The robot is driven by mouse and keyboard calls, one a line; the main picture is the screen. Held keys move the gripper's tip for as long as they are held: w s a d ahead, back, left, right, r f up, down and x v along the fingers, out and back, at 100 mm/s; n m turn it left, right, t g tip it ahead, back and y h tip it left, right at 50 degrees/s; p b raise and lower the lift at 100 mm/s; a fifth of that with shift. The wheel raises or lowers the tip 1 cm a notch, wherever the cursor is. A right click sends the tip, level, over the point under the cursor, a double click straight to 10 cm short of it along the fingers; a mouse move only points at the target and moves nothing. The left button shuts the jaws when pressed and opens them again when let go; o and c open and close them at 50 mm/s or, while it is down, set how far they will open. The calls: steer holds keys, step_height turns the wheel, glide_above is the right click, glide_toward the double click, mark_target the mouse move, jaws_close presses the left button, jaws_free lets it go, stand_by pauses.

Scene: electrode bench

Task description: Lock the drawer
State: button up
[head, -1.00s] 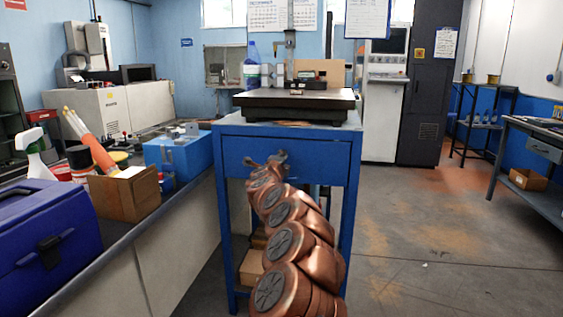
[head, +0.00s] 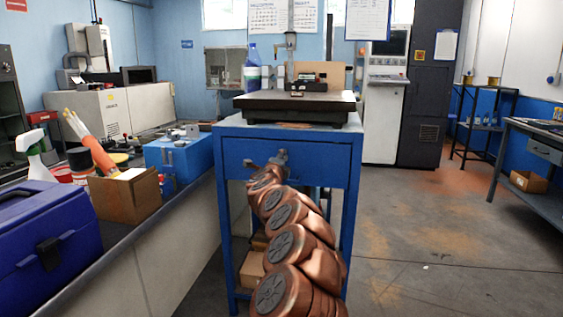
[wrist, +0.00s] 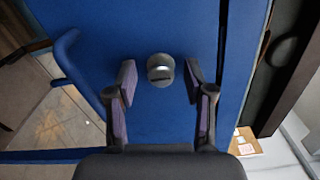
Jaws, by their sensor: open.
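The blue drawer (head: 318,164) is in the upper front of the blue bench, below its dark top, and looks closed. In the wrist view the drawer front (wrist: 185,25) fills the middle. A round silver lock (wrist: 160,69) with a dark slot sticks out of it. My gripper (wrist: 160,82) is open, with one finger on each side of the lock and a gap on both sides. In the head view my gripper (head: 279,156) is at the drawer front, and my copper-coloured arm hides part of the drawer and the lock.
A dark flat plate (head: 290,101) lies on the blue bench (head: 229,200). At left a grey counter holds a blue case (head: 45,235), a cardboard box (head: 125,195) and a blue box (head: 180,157).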

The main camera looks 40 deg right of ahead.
steer(key=v, duration=1.2)
stand_by(0.4)
steer(key=shift+d, duration=0.1)
stand_by(0.4)
